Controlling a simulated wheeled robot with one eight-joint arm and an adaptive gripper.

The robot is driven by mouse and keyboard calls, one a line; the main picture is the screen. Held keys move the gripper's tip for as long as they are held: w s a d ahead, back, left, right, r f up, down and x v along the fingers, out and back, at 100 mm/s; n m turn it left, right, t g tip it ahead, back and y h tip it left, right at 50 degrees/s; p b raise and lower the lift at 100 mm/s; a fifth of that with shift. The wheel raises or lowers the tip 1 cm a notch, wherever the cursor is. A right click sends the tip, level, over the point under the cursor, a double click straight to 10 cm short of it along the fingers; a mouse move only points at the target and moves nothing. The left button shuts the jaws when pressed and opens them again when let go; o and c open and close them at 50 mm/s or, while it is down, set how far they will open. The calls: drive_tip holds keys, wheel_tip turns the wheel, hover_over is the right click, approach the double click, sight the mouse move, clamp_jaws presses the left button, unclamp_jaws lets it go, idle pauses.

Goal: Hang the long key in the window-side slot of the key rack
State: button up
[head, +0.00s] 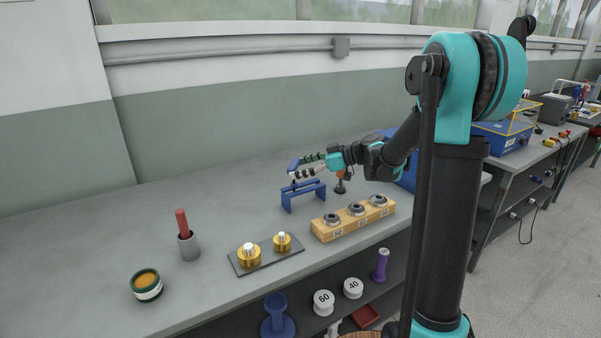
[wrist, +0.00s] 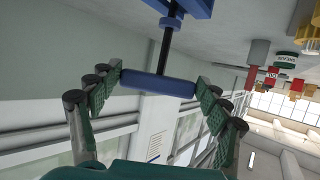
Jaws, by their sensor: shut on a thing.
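My gripper (head: 306,166) is shut on the blue cross handle of a key (wrist: 158,84), with a finger at each end of it in the wrist view. The key's dark shaft runs from the handle to a blue collar (wrist: 171,22) at the blue key rack (wrist: 192,6). In the head view the blue handle (head: 293,165) is just above the rack (head: 303,195), which stands on the bench. The key's far end is hidden by the rack or out of frame. I cannot tell whether the shaft is in a slot or which slot it faces.
A wooden block (head: 353,222) with several dark rings stands right of the rack. A dark plate (head: 266,258) with two brass pieces lies in front. A red-handled tool in a grey cup (head: 189,246) and a green tin (head: 146,285) stand left. The bench's back left is clear.

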drive_tip(key=shift+f, duration=0.7)
drive_tip(key=o, duration=1.2)
drive_tip(key=shift+f, duration=0.1)
drive_tip(key=v, duration=1.2)
